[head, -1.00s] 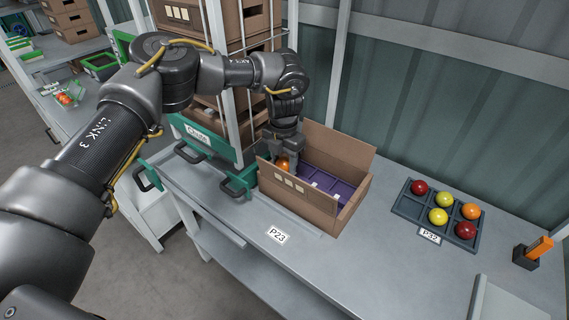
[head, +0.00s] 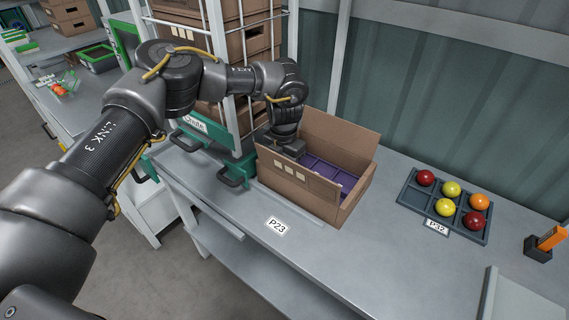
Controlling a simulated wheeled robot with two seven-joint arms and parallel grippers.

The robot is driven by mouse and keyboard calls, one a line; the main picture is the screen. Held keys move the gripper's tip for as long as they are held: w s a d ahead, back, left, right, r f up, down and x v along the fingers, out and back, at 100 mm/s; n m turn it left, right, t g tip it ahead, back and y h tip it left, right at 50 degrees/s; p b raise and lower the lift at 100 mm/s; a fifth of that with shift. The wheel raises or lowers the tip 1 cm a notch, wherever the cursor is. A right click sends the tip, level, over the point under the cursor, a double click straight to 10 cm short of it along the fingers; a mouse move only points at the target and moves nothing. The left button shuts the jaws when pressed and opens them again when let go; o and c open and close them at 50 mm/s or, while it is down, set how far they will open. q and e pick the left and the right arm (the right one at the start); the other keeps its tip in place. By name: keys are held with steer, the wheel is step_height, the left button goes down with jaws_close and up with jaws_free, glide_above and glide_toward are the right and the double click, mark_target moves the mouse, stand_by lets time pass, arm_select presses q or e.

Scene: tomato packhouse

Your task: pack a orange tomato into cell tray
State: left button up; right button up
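A purple cell tray (head: 328,174) lies inside an open cardboard box (head: 338,130) on the bench. My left gripper (head: 289,150) reaches down into the left end of the box. Its fingertips are hidden behind the front wall, so their state and any tomato between them do not show. Another orange tomato (head: 479,202) sits in a dark tray (head: 408,202) at the right, with two red and two yellow tomatoes. My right gripper is not in view.
A cart with stacked brown boxes (head: 245,45) and a green base stands just left of the cardboard box. A black holder with an orange device (head: 545,243) stands at the far right. The bench between box and dark tray is clear.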

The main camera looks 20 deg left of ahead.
arm_select(q)
steer(key=shift+f, duration=0.2)
stand_by(0.6)
steer(key=o, duration=0.8)
steer(key=c, duration=0.3)
steer(key=shift+w+r, duration=0.1)
steer(key=shift+r+p, duration=2.5)
steer(key=shift+r, duration=0.45)
